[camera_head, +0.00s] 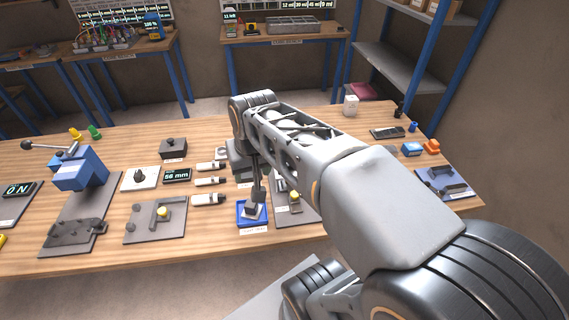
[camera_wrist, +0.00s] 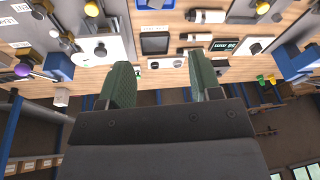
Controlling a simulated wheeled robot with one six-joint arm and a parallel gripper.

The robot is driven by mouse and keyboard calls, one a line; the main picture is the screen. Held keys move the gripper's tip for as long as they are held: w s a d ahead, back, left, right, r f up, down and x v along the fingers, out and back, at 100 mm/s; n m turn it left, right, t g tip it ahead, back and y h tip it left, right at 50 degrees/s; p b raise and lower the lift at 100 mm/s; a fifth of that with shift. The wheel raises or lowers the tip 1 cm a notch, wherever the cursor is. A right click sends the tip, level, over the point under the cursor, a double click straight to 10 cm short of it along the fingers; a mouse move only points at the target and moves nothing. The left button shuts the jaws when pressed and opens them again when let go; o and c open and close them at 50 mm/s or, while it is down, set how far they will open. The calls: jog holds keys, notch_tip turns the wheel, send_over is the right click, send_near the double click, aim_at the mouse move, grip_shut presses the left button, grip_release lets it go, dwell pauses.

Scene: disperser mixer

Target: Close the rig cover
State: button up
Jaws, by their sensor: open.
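No part that I can surely tell as the rig cover shows. A blue rig with a lever (camera_head: 80,170) stands at the left of the wooden bench (camera_head: 330,125). A flat dark piece (camera_head: 76,232) lies in front of it on a grey plate. My gripper (camera_wrist: 162,80) is open, its two green-padded fingers apart with nothing seen between them. In the head view my arm reaches over the bench and its end points down above the middle, hiding part of what lies there. A dark display box (camera_wrist: 155,43) shows beyond the fingers in the wrist view.
A display reading 56 mm (camera_head: 177,175), several small cylinders and a blue tray (camera_head: 252,222) crowd the middle. A grey plate with a yellow knob (camera_head: 155,222) lies left of the tray. A blue-framed shelf (camera_head: 400,70) stands at the back right.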

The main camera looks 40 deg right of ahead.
jog(key=w+d+f+m+g+y+b, duration=0.2)
jog(key=w+d+m, duration=0.35)
jog(key=d, duration=0.65)
jog(key=w+d+f+m+g+y+b, duration=0.15)
jog(key=w+d+m, duration=0.4)
jog(key=d, duration=0.55)
jog(key=shift+g+y, duration=0.35)
jog(key=shift+g, duration=0.1)
jog(key=x, duration=1.3)
jog(key=shift+s, duration=0.4)
grip_shut()
